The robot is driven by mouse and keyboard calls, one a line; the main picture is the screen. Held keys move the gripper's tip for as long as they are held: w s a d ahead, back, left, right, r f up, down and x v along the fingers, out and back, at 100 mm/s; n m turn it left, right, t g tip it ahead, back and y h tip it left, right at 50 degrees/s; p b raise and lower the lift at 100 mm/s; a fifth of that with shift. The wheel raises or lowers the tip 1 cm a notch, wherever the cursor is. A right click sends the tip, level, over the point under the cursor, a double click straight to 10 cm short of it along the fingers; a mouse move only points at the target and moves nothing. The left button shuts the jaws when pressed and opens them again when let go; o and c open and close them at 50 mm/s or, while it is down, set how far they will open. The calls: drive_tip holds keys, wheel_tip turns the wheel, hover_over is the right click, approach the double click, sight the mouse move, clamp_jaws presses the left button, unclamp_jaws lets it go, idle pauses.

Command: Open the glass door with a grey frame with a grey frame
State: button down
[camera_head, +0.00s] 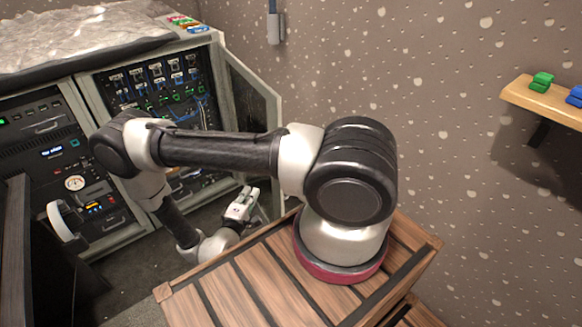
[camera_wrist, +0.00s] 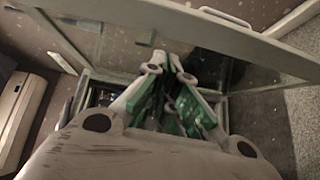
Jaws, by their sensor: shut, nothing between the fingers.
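The glass door (camera_head: 250,112) with a grey frame stands swung out from the right side of the grey equipment cabinet in the head view. In the wrist view its frame (camera_wrist: 245,38) runs slantwise across the top, with a pale bar handle (camera_wrist: 226,16) near the upper edge. My gripper (camera_head: 249,193) is low down, beside the lower part of the door, on the side facing the cabinet. In the wrist view my gripper (camera_wrist: 170,60) has its fingers together and empty, close to the glass. I cannot tell whether the fingertips touch the door.
The cabinet racks (camera_head: 155,85) hold cables and lit modules. A grey wall box (camera_head: 275,27) is above the door. A wooden shelf (camera_head: 540,98) with coloured blocks is on the right wall. Dark floor lies in front of the cabinet.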

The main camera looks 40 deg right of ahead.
drive_tip(key=w+d, duration=0.4)
drive_tip(key=d, duration=0.7)
drive_tip(key=shift+w+d+r, duration=0.2)
drive_tip(key=shift+w+d, duration=0.15)
drive_tip(key=shift+d, duration=0.05)
